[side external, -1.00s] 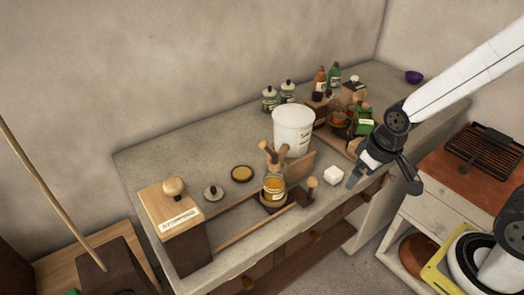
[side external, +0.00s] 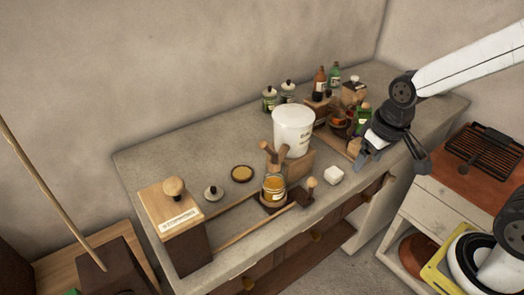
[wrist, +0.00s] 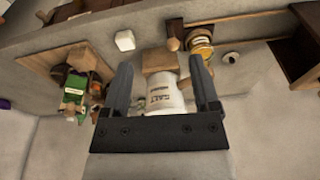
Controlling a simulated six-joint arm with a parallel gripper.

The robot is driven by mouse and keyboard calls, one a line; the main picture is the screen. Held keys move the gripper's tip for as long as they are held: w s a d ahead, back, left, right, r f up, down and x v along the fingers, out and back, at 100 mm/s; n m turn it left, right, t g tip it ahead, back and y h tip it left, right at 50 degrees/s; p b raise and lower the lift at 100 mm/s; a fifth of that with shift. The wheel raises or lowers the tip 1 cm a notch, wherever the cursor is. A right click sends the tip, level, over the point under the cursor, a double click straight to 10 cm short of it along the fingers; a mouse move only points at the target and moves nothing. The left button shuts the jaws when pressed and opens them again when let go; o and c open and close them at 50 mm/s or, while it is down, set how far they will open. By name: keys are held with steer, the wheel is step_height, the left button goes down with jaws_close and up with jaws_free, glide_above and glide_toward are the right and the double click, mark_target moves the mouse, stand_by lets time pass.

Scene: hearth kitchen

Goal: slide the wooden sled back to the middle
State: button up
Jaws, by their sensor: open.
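The wooden sled (side external: 272,208) is a dark block on pale rails, carrying a glass jar of amber contents (side external: 274,186). It stands toward the right of the left rail run, beside a wooden-knobbed post (side external: 311,184). The jar shows at the upper right in the wrist view (wrist: 201,42); the sled under it is hard to make out there. My gripper (side external: 391,162) is open and empty, above the counter's front edge, to the right of the sled and apart from it. In the wrist view the jaws (wrist: 160,66) are spread wide.
A white salt tub (side external: 293,132) stands behind the sled, with a small white cube (side external: 334,175) to its front right. A lidded wooden box (side external: 173,217) is at the left rail end. Bottles and a green package (side external: 363,122) crowd the right. The counter's back left is clear.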

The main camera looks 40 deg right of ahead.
steer(key=w+d+m+t+y, duration=0.1)
steer(key=w+d+m+y, duration=0.3)
steer(key=w+m+y, duration=1.1)
steer(key=m+y, duration=0.2)
glide_toward(308, 183)
steer(key=a, duration=0.2)
steer(key=shift+w+a+f, duration=0.2)
steer(key=shift+a+f, duration=0.05)
steer(key=shift+f, duration=0.1)
steer(key=shift+a, duration=0.1)
steer(key=shift+w+a, duration=0.25)
steer(key=shift+a, duration=1)
steer(key=shift+w+a, duration=0.3)
steer(key=shift+a, duration=0.95)
steer(key=shift+w+a, duration=0.25)
steer(key=shift+a, duration=1)
